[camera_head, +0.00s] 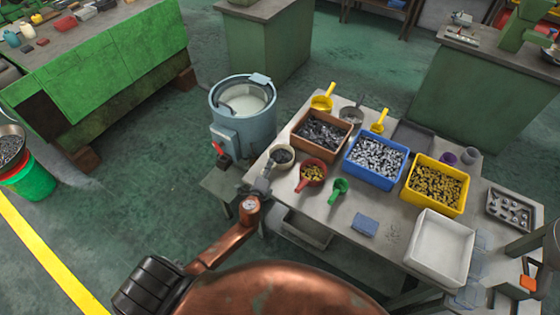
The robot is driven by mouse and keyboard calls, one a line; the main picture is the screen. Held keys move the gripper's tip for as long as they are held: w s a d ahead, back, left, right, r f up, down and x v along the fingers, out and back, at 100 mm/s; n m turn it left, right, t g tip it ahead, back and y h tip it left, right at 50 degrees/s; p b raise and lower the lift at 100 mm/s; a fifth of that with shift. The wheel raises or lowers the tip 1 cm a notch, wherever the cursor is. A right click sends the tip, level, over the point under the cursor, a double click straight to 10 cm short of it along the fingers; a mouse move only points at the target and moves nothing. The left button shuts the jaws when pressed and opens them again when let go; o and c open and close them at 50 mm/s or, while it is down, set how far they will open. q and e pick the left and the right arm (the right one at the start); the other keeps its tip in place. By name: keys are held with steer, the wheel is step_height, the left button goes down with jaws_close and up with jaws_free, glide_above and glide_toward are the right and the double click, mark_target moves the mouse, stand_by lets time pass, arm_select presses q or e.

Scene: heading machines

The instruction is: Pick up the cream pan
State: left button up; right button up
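A small round pan with a pale cream rim and dark contents (282,156) sits at the left end of the work table, left of the brown bin. It looks like the cream pan. My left gripper (267,176) is at the table's left edge, just below and left of this pan, at its handle side. The grey fingers are small here and overlap the handle area, so I cannot tell whether they are open, shut or touching it. My copper-coloured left arm comes up from the bottom.
The table (330,222) holds brown (296,143), blue (375,180) and yellow (433,208) bins of small parts. A red pan (312,173) and green scoop (338,188) lie right of the cream pan. A blue-grey drum (243,125) stands beyond. A white tray (440,248) is at the right.

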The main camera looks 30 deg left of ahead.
arm_select(q)
steer(key=shift+c, duration=0.6)
jaws_close()
steer(key=shift+r, duration=0.1)
